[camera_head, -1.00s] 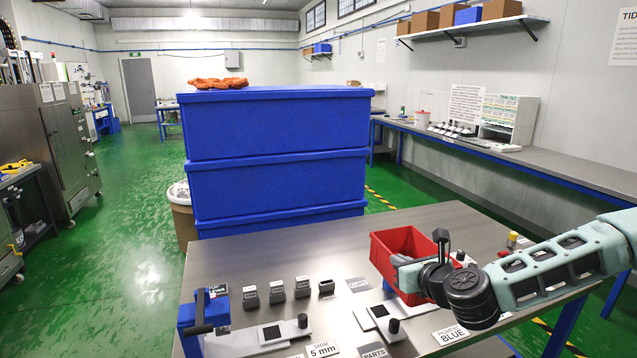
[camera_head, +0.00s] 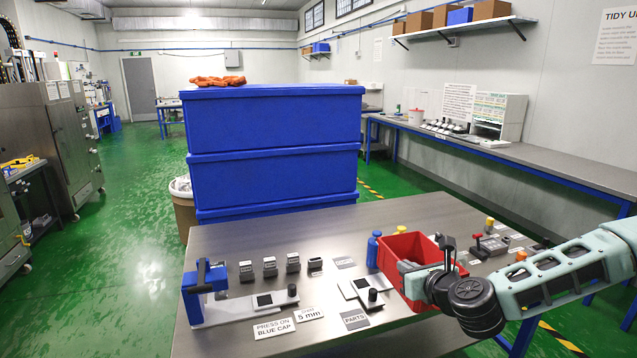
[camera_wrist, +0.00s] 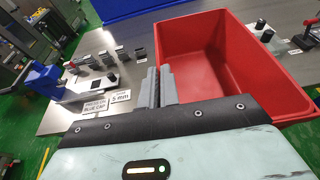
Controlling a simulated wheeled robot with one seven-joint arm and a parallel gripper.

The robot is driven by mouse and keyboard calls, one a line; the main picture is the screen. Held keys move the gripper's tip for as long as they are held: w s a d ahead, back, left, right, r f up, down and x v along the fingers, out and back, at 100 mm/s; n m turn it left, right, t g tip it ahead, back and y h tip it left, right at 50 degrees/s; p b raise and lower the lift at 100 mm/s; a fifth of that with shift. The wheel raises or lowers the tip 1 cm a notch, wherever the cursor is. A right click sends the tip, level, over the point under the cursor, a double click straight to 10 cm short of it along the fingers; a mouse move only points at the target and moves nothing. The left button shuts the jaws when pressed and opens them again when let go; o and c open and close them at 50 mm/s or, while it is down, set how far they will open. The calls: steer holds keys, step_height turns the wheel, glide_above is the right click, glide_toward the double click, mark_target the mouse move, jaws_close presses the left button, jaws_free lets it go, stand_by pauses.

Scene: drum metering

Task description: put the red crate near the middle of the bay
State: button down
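The red crate (camera_head: 405,246) is an open-topped box at the right part of the metal table in the head view. It fills the upper right of the wrist view (camera_wrist: 215,60), and its visible inside is bare there. My gripper (camera_wrist: 160,86) has its two grey fingers close together at the crate's near left wall, pinching the rim. In the head view my gripper (camera_head: 428,275) covers the crate's near side. Whether the crate's base touches the table cannot be told. No marked bay can be made out clearly.
A blue press (camera_head: 205,285), several dark grey blocks (camera_head: 270,266) and a plate by the PARTS label (camera_head: 354,320) stand left of the crate. Tall blue boxes (camera_head: 275,120) stand behind.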

steer(key=shift+m+h, duration=0.6)
steer(key=shift+h, duration=0.3)
steer(key=d+f, duration=0.2)
steer(key=s+d+f+b, duration=0.1)
steer(key=d+f, duration=0.1)
steer(key=s+d+f, duration=0.1)
steer(key=d+f, duration=0.1)
steer(key=f, duration=0.1)
steer(key=shift+s, duration=0.25)
steer(key=s+d+f+m+h+b, duration=0.1)
steer(key=s+d+f, duration=0.2)
steer(key=s+f, duration=0.2)
steer(key=s+d+f+m+h+b, duration=0.1)
steer(key=s+d+f, duration=0.2)
steer(key=s+f, duration=0.3)
steer(key=s, duration=0.3)
steer(key=shift+s+d+f+t, duration=0.15)
steer(key=shift+s+f+t, duration=0.05)
steer(key=shift+s+t, duration=0.15)
